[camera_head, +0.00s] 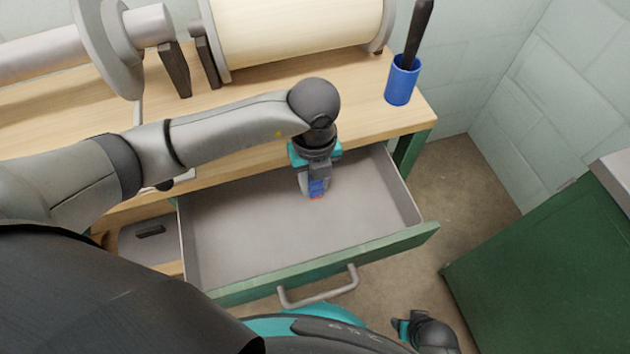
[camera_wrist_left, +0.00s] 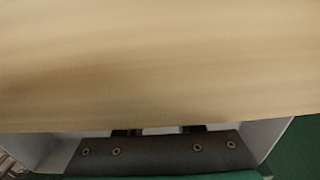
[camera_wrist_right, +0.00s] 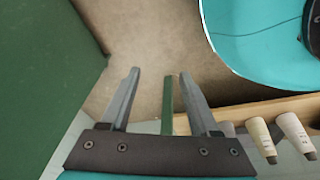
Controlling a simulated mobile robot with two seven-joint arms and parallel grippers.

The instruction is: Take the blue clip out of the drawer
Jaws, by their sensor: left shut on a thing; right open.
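The blue clip (camera_head: 318,187) is between the fingers of my left gripper (camera_head: 314,190), inside the open drawer. My left gripper points down and is shut on the clip. The drawer (camera_head: 250,230) is pulled out, with a grey inside and a green front. In the left wrist view the tabletop fills most of the picture and the clip is hidden. My right gripper (camera_wrist_right: 150,95) is open and empty, outside the drawer; it also shows in the head view (camera_head: 402,326).
The wooden bench top (camera_head: 370,120) overhangs the drawer's back. A blue cup (camera_head: 403,80) with a dark-handled tool stands at its right corner. A large cream roll (camera_head: 295,30) lies at the back. A green cabinet (camera_head: 560,260) stands at the right. The rest of the drawer floor looks clear.

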